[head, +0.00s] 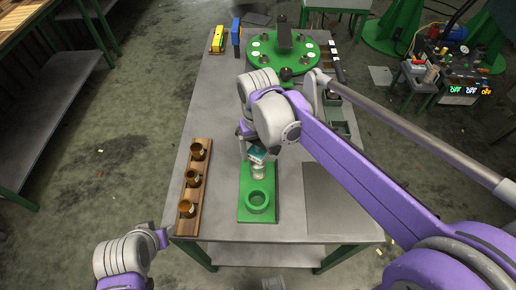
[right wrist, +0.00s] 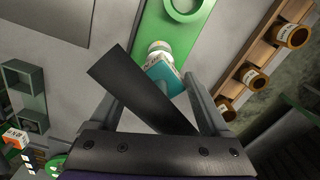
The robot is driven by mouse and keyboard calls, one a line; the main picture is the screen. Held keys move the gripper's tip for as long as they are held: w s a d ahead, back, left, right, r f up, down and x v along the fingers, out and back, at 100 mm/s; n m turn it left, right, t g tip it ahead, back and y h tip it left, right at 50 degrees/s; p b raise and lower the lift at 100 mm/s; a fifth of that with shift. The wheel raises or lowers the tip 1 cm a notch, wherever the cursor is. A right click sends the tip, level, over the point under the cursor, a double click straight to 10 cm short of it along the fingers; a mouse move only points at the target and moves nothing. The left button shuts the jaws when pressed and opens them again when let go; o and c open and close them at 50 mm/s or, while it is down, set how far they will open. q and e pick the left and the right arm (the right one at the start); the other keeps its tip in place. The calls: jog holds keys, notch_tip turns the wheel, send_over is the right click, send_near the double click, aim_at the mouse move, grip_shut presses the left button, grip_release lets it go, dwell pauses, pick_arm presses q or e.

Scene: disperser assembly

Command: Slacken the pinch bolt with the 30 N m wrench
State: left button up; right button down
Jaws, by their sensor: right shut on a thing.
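My right gripper (head: 256,150) is above the green base plate (head: 245,212) in the middle of the table. It is shut on a teal block with a white printed label (right wrist: 167,75); I cannot read the label fully, nor tell if this is the 30 N m wrench. The fingers (right wrist: 160,100) stand on either side of it. A pale cylinder (head: 258,172) is just beyond the block, on or above the plate; it also shows in the right wrist view (right wrist: 159,48). I cannot tell whether they touch. I cannot make out the pinch bolt. My left arm is at lower left, its fingers unseen.
A green ring (head: 257,202) is on the plate's near end. A wooden rack (head: 181,220) with amber jars (head: 193,178) lies left. A grey mat (head: 333,198) lies right. At the back are a green turntable (head: 260,62), a yellow item (head: 217,40) and a blue item (head: 236,32).

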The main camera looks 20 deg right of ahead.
jog(key=shift+f, duration=0.2)
jog(key=shift+f+b, duration=0.95)
jog(key=shift+f, duration=0.45)
jog(key=shift+f, duration=0.1)
jog(key=n, duration=0.3)
jog(key=shift+n, duration=0.4)
jog(key=n, duration=0.3)
jog(key=shift+n, duration=0.3)
jog(key=n, duration=0.7)
jog(key=shift+w+d, duration=0.1)
